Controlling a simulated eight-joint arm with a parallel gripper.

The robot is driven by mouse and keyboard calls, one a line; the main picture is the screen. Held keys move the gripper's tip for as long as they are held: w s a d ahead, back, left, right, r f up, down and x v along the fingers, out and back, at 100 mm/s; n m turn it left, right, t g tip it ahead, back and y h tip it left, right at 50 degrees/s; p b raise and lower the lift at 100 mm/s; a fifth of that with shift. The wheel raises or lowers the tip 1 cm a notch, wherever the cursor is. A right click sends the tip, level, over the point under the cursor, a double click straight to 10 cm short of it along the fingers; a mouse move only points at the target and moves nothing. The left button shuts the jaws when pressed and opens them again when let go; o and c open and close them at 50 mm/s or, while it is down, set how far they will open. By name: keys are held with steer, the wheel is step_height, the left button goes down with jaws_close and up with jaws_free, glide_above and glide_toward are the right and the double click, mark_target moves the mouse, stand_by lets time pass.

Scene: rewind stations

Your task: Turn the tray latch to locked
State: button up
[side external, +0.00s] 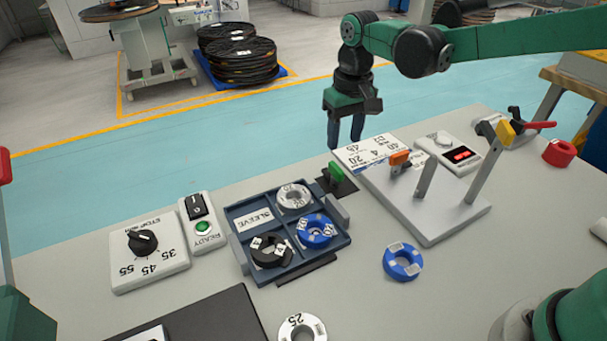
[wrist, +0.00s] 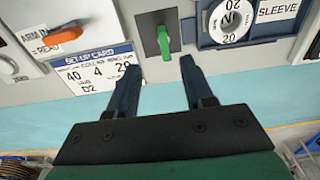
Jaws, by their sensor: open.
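The tray latch is a small green handle (side external: 337,171) on a dark square plate, beside the far right corner of the dark blue tray (side external: 236,212). In the wrist view the green handle (wrist: 163,43) stands just ahead of the fingertips, between their lines and apart from both. My gripper (side external: 345,143) is open and empty, fingers pointing down, behind the latch in the side view. The wrist view shows the gripper (wrist: 159,68) with a wide gap between its fingers. The tray holds a white, a blue and a black ring and a SLEEVE label.
A set-up card (side external: 366,152) lies right of the latch, next to a grey stand (side external: 432,222) with upright posts and an orange lever (side external: 398,158). A loose blue ring (side external: 403,262) lies in front. A dial box (side external: 150,256) and switch box (side external: 203,222) stand left.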

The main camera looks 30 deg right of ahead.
mark_target(336, 167)
steer(key=shift+w+a+f, duration=0.25)
steer(key=shift+w+f, duration=0.15)
steer(key=shift+f, duration=3.1)
steer(key=shift+c, duration=0.2)
jaws_close()
